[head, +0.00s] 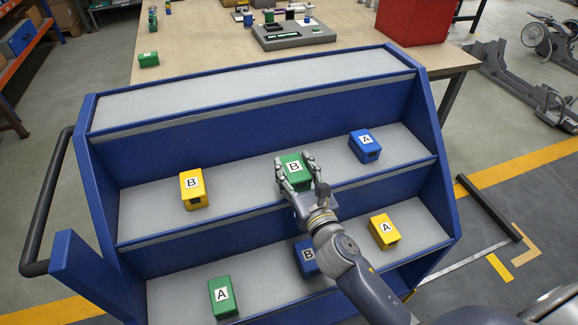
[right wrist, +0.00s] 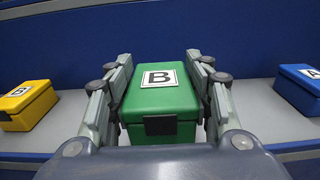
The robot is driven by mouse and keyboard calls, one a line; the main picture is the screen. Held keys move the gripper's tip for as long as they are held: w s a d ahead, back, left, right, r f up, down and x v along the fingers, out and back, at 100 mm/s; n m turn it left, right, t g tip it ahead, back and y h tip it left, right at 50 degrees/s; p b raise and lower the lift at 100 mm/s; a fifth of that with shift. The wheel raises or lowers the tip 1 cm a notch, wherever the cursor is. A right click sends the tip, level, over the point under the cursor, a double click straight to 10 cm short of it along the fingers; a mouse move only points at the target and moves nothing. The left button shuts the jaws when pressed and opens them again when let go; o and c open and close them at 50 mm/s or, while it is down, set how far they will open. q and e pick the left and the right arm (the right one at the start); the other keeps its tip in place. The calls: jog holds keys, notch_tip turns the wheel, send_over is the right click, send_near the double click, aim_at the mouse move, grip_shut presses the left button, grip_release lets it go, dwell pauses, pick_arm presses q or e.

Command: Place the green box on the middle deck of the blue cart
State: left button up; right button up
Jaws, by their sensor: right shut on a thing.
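The blue cart (head: 262,145) has stepped grey decks and stands in the middle of the head view. The green box (head: 294,170) marked B is at the middle deck (head: 240,181), between a yellow box and a blue box. My right gripper (head: 296,172) has its fingers on both sides of it and is shut on it. The right wrist view also shows the green box (right wrist: 161,103) upright between the fingers. I cannot tell whether its underside touches the deck. My left gripper is not in view.
On the middle deck stand a yellow box B (head: 193,189) at left and a blue box A (head: 365,146) at right. The lower deck holds a green box A (head: 223,297), a blue box B (head: 306,258) and a yellow box A (head: 384,231). The top deck (head: 250,88) is empty.

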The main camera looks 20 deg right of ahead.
aim_at(288, 156)
jog(key=w, duration=0.4)
jog(key=shift+f, duration=0.15)
jog(key=shift+f+b, duration=0.6)
jog(key=shift+f, duration=1.15)
jog(key=shift+f, duration=0.1)
jog(key=o, duration=1.3)
jog(key=shift+f, duration=0.1)
jog(key=shift+c, duration=0.2)
